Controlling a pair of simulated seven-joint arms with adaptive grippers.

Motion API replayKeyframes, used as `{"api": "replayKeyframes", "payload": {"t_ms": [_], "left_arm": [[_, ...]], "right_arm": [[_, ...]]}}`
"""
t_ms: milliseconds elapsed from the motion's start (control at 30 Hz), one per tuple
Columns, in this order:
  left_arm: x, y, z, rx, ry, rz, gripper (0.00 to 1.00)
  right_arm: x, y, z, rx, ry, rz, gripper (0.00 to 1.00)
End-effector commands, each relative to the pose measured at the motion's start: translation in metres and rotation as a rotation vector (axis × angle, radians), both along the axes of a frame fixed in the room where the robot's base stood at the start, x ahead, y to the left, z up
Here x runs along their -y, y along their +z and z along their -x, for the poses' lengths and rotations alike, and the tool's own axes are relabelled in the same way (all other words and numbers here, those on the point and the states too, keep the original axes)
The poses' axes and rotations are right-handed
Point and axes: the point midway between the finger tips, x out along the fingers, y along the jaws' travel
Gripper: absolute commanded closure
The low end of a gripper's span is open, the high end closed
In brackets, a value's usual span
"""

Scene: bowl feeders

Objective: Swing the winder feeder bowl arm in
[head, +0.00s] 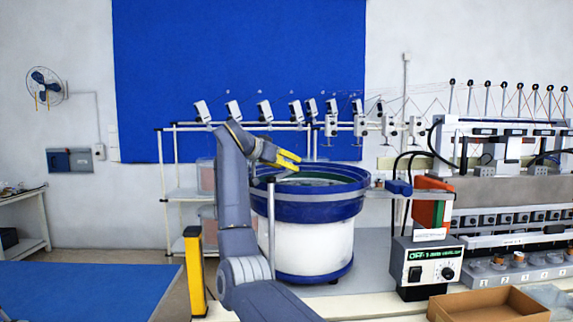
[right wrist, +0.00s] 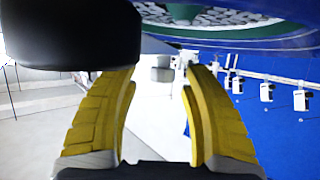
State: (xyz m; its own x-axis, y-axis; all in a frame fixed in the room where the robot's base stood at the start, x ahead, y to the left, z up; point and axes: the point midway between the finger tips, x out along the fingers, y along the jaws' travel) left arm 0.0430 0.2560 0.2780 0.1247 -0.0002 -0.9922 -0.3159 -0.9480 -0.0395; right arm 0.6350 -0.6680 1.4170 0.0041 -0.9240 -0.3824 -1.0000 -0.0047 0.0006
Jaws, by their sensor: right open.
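The feeder bowl (head: 310,210) has a blue rim, a green inner band and a white drum. It stands at the centre of the head view, and part of it shows at the top of the right wrist view (right wrist: 225,35). A thin grey post (head: 271,235) stands upright at the bowl's front left, its top close to my gripper. I cannot make out a separate bowl arm clearly. My right gripper (head: 284,158), with yellow fingers, is over the bowl's left rim. In the right wrist view its fingers (right wrist: 155,115) are apart, with nothing held between them. My left gripper is out of view.
A control box with a green display (head: 428,265) and an open cardboard box (head: 490,303) stand at right. A blue-tipped part (head: 398,187) sticks out right of the bowl. A yellow post (head: 196,270) stands at left. A dark rounded shape (right wrist: 65,35) blocks the wrist view's upper left.

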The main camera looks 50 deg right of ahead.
Motion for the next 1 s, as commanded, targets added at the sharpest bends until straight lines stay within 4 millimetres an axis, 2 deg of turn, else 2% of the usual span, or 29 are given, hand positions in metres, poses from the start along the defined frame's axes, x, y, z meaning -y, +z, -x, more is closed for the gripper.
{"api": "replayKeyframes", "payload": {"t_ms": [167,267,700,1000], "left_arm": [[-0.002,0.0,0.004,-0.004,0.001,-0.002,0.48],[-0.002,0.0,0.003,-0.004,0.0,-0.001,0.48],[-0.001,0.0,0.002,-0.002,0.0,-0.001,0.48],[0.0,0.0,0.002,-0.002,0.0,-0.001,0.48]], "right_arm": [[-0.005,0.002,-0.001,0.001,0.002,0.0,0.52],[-0.014,0.006,-0.001,0.002,0.003,0.0,0.52],[-0.082,0.034,0.0,0.001,0.003,-0.001,0.52],[-0.107,0.045,0.0,0.001,0.001,0.0,0.52]]}}
